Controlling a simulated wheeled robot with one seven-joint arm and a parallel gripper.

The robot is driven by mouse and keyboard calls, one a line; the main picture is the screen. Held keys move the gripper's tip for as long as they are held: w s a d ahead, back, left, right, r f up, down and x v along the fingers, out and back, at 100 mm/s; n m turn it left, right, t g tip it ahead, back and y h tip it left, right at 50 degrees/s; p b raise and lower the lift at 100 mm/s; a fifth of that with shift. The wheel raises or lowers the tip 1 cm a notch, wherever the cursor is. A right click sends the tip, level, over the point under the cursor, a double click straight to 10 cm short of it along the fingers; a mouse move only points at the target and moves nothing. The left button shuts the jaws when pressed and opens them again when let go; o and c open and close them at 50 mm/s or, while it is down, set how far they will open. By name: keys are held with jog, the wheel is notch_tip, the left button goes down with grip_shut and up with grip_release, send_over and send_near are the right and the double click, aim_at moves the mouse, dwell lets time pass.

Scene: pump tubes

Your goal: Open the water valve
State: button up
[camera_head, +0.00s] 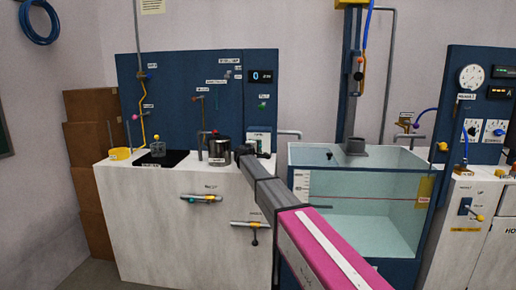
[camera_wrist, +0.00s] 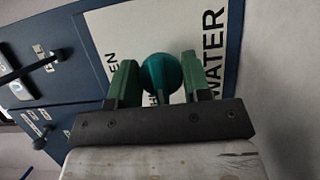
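The water valve shows in the wrist view as a teal ball knob (camera_wrist: 162,75) in front of a white plate (camera_wrist: 110,25) lettered WATER. A word ending in EN shows on the plate; other lettering is partly hidden. My gripper (camera_wrist: 160,78) has its green fingers on both sides of the knob, seemingly touching it. The valve's stem is hidden behind the knob and hand. In the head view my gripper (camera_head: 254,152) is in front of the plate (camera_head: 258,135), right of a metal pot, and its fingers are too small to read.
A glass-sided water tank (camera_head: 360,165) stands close to the right. My pink arm crosses in front of both.

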jog(key=shift+m, duration=0.4)
jog(key=m+g+y, duration=0.1)
jog(key=m, duration=0.2)
jog(key=m+g+y, duration=0.1)
jog(key=m, duration=0.2)
jog(key=shift+m+y, duration=0.4)
jog(key=m+y, duration=0.2)
jog(key=m, duration=0.1)
jog(key=shift+g, duration=0.4)
jog(key=m+y, duration=0.2)
jog(key=shift+m, duration=0.4)
jog(key=o, duration=0.9)
jog(key=shift+c, duration=0.2)
